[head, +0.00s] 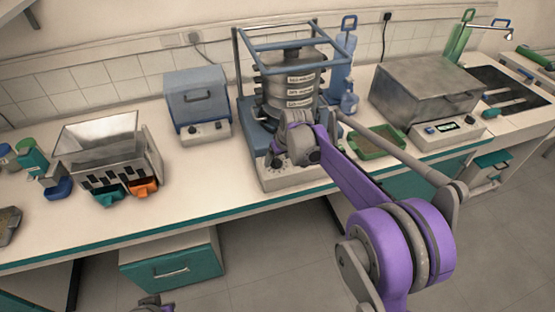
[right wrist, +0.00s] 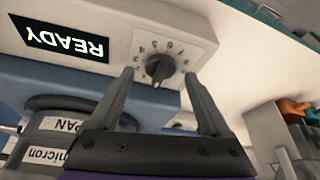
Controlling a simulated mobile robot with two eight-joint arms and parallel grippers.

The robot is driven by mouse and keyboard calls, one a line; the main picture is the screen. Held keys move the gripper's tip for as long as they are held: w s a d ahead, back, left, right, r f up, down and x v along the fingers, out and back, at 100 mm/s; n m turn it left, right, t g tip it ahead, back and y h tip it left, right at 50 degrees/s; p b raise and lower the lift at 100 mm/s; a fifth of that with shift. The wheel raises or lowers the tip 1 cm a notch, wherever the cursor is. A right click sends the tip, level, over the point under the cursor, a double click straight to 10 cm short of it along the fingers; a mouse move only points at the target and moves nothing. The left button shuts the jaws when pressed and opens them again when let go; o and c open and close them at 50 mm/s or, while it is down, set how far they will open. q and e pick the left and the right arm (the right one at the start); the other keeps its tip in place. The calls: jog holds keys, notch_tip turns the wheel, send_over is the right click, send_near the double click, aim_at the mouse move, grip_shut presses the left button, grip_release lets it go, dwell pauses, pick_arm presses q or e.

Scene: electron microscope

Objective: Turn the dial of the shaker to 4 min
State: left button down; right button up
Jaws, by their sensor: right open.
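The shaker (head: 294,178) stands at the back of the bench, with a stack of grey sieves (head: 292,84) under a blue frame. Its dark round dial (right wrist: 159,68) shows in the right wrist view, on a pale panel with marks around it. In the head view my right arm hides part of the shaker's front. My left gripper's jaws do not show.
A READY display (right wrist: 66,41) is on the same panel. A blue-grey box device (head: 197,95) stands left of the shaker. A green tray (head: 378,146) and a large grey-lidded device (head: 425,90) are to the right.

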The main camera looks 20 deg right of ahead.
jog(key=shift+w+f, duration=0.2)
jog(key=shift+f, duration=0.3)
grip_shut()
